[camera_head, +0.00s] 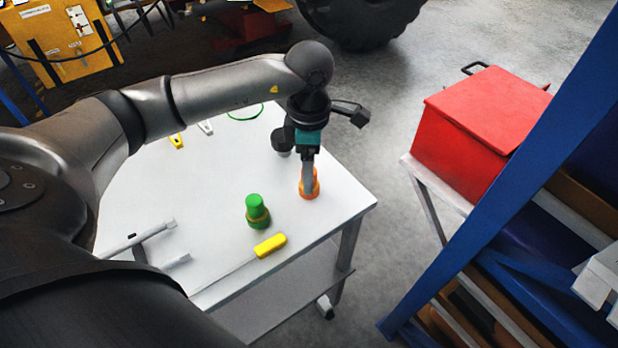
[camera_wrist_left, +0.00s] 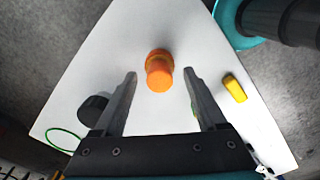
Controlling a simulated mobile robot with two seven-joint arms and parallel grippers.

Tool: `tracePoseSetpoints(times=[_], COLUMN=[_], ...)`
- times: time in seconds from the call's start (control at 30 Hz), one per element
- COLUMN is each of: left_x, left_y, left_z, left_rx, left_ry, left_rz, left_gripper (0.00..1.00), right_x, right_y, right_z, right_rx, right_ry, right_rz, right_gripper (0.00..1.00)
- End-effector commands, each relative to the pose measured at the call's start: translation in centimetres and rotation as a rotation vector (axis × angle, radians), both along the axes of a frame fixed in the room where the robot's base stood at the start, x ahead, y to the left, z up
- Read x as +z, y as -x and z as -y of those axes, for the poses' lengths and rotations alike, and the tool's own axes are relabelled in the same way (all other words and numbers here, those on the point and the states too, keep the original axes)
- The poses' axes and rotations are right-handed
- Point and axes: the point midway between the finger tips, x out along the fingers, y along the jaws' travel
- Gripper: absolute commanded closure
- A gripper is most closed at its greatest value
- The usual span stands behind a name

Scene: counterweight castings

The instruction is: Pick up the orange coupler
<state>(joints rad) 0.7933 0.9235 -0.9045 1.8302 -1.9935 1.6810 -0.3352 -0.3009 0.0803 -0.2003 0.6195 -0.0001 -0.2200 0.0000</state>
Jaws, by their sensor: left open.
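The orange coupler (camera_head: 313,190) stands upright on the white table near its right corner. In the left wrist view the orange coupler (camera_wrist_left: 158,72) shows whole, a round orange piece with a narrower top. My left gripper (camera_head: 308,188) points down at it in the head view and partly covers it. In the left wrist view the fingers of my left gripper (camera_wrist_left: 160,78) are apart, one to each side of the coupler, with gaps on both sides. It holds nothing. Whether the tips reach down beside the coupler I cannot tell.
A green coupler (camera_head: 257,213) and a yellow-handled screwdriver (camera_head: 270,245) lie nearby on the white table (camera_head: 340,205). A black round object (camera_head: 281,141) stands behind the gripper. A red box (camera_head: 470,130) and a blue rack (camera_head: 510,165) are at the right.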

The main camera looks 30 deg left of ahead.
Motion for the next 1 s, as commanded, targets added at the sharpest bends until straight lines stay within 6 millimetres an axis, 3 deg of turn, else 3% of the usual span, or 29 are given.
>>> tracePoseSetpoints(times=[0.1,0.3,0.9,1.0], left_x=[-1.33,-1.33,-1.29,-1.28], left_y=[0.00,-0.03,-0.04,-0.04], left_z=[-0.01,-0.02,-0.02,-0.02], left_rx=[0.000,-0.001,0.000,0.000], left_ry=[0.000,0.000,0.000,0.000], left_rz=[0.000,0.002,0.002,0.002], left_gripper=[0.26,0.26,0.94,1.00], right_x=[-0.23,-0.18,-0.18,-0.17], right_y=[0.00,-0.02,-0.06,-0.07], right_z=[0.01,0.01,0.01,0.01], right_rx=[0.000,0.000,-0.001,-0.001], right_ry=[0.000,0.000,0.000,0.000], right_rz=[0.000,0.000,0.001,0.001], right_gripper=[1.00,1.00,1.00,1.00])
